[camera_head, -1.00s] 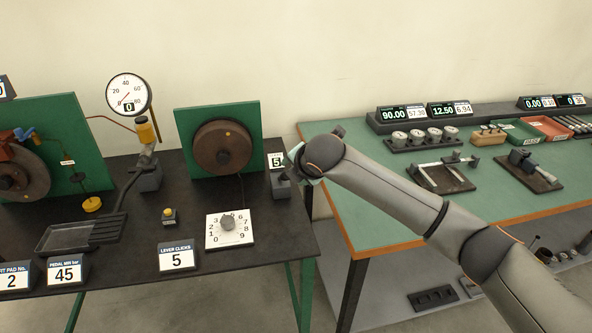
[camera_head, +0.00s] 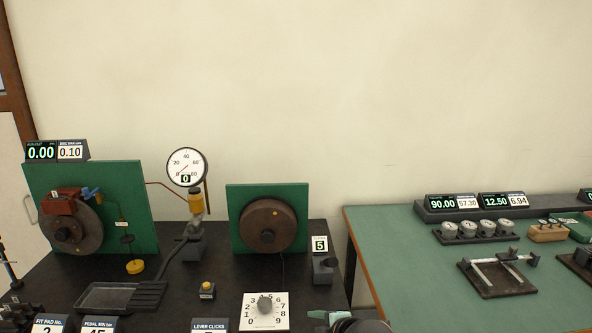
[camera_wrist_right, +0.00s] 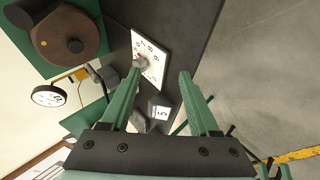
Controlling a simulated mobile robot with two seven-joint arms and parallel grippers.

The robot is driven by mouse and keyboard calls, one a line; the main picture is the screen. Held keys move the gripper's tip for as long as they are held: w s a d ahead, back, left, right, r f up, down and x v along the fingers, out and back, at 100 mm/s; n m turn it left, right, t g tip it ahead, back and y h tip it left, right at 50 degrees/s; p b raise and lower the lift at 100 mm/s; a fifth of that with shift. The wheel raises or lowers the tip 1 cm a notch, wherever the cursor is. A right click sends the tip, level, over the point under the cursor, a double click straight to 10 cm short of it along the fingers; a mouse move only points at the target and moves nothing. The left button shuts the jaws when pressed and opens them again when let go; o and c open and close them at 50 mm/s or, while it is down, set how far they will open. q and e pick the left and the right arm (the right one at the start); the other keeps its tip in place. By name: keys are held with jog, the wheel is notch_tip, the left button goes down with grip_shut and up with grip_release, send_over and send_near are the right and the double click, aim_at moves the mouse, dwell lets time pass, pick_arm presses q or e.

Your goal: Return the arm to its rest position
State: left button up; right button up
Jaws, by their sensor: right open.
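My right gripper shows in the right wrist view (camera_wrist_right: 140,75), its two green fingers spread wide with nothing held between them. In the head view only a teal part of this gripper and a dark rounded part of my wrist show at the bottom edge, in front of the black bench (camera_head: 215,268). Beyond the fingers in the wrist view are the white number dial (camera_wrist_right: 148,58) and the lever block's "5" card (camera_wrist_right: 161,113). The rest of my right arm is out of the head view. My left gripper is not in view.
The black bench carries a pressure gauge (camera_head: 187,167), a brown disc (camera_head: 268,226) on a green panel, a pedal (camera_head: 150,296) and a dial (camera_head: 265,308). A green-topped table (camera_head: 390,262) with measuring tools stands to the right, across a gap.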

jog(key=s+f+m+y, duration=0.1)
jog(key=s+f+m, duration=0.5)
jog(key=s+f, duration=0.15)
jog(key=s+d+f+m+h, duration=0.1)
jog(key=s+d+f+m, duration=0.2)
jog(key=s, duration=0.4)
jog(key=s+d+f+m+h, duration=0.1)
jog(key=s+d+f+m, duration=0.2)
jog(key=s+d+m, duration=0.2)
jog(key=s+d+f+m+t+h, duration=0.1)
jog(key=s+d+f+m, duration=0.2)
jog(key=s, duration=0.6)
jog(key=shift+d+f+m, duration=0.4)
jog(key=shift+m, duration=0.2)
